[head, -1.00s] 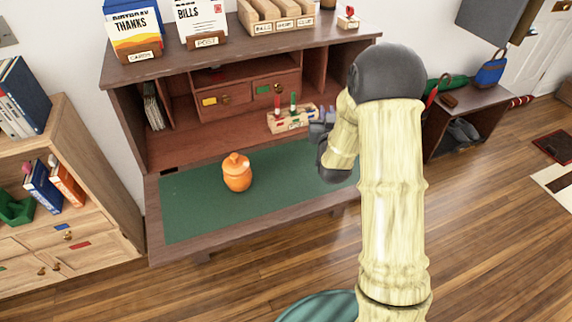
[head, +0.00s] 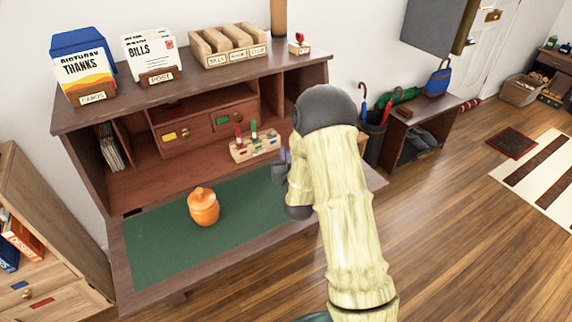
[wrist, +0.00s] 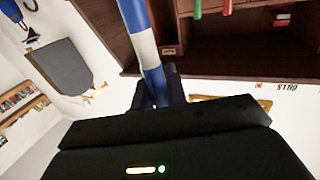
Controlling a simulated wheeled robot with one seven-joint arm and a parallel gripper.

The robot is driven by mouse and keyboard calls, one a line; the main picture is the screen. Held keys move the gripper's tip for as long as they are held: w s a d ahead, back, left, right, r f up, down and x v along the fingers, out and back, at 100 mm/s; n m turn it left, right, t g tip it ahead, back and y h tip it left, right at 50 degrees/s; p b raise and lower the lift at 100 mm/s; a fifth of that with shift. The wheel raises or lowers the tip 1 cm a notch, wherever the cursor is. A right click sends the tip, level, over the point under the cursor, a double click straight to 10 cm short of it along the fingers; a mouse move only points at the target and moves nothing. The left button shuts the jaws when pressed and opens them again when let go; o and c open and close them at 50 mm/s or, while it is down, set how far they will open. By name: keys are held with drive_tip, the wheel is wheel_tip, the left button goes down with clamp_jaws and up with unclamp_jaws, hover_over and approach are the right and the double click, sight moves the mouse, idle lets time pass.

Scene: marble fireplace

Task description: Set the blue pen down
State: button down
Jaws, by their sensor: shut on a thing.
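The blue pen (wrist: 154,80), with a white band, runs up from between my fingers in the wrist view. My gripper (wrist: 160,92) is shut on it. In the head view my gripper (head: 284,172) is over the right part of the desk's green writing surface (head: 160,245), just right of the wooden pen rack (head: 240,153). My arm and gripper hide most of the pen there. The rack holds upright red and green pens and has coloured marks on its front.
An orange lidded jar (head: 203,207) stands on the green surface. Card holders, a sorter (head: 228,47) and a small stamp (head: 299,46) stand on the desk top. A low bench (head: 420,140) and umbrellas are to the right. The green surface around the jar is clear.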

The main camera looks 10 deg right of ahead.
drive_tip(key=shift+r, duration=0.1)
drive_tip(key=shift+f, duration=2.2)
drive_tip(key=c, duration=1.4)
unclamp_jaws()
drive_tip(key=s+a+b, duration=0.1)
drive_tip(key=s+b, duration=0.1)
drive_tip(key=s, duration=1)
